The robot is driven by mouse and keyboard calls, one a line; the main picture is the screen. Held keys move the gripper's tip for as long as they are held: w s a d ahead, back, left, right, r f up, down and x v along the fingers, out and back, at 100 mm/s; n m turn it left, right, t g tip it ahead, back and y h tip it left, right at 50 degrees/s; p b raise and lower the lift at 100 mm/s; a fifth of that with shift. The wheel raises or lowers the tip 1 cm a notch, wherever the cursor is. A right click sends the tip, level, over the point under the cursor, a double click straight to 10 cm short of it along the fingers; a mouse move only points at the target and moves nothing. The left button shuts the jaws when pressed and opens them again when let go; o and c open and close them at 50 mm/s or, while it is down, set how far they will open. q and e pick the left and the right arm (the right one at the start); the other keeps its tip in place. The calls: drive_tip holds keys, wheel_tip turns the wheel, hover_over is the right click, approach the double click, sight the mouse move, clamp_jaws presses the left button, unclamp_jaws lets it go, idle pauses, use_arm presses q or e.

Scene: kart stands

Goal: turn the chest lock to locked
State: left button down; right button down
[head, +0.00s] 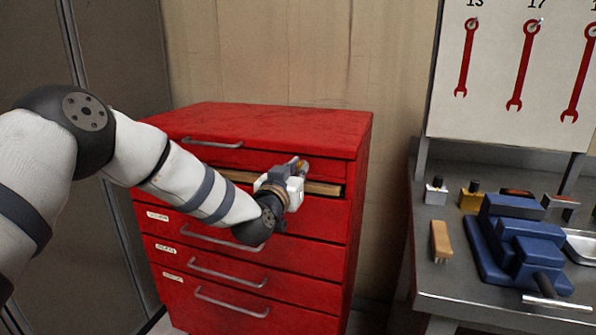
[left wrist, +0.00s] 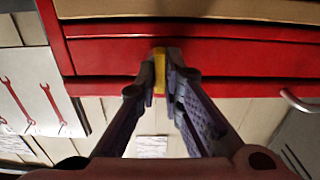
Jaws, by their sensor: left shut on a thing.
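The red tool chest (head: 265,117) stands against the wall in the head view. My left gripper (head: 298,170) is at the upper right of its front. In the left wrist view, my left gripper (left wrist: 161,84) is shut on a small yellow piece, which looks like the lock's key or knob (left wrist: 160,68), at the red chest front (left wrist: 110,55). The fingers cover its sides, and the lock's turn position cannot be read. My right gripper is not in view.
One upper drawer (head: 325,188) stands a little open, showing a pale inside edge. Lower drawers have grey handles (head: 228,273). A grey workbench (head: 455,285) at right holds a blue vise (head: 515,235) and a brush (head: 440,240). Red wrenches (head: 523,65) hang above.

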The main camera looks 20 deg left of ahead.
use_arm(q)
drive_tip(key=shift+n, duration=0.3)
drive_tip(key=shift+a+f+n+b, duration=0.1)
drive_tip(key=shift+n+b, duration=0.05)
drive_tip(key=shift+n, duration=2.7)
drive_tip(key=shift+f+n+b, duration=0.15)
drive_tip(key=shift+n, duration=2.65)
drive_tip(key=shift+a+f+n+b, duration=0.1)
drive_tip(key=shift+n+b, duration=0.05)
drive_tip(key=shift+n, duration=2.7)
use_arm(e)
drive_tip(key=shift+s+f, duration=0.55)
use_arm(q)
drive_tip(key=shift+d, duration=0.1)
drive_tip(key=c, duration=1.7)
unclamp_jaws()
drive_tip(key=shift+r, duration=0.1)
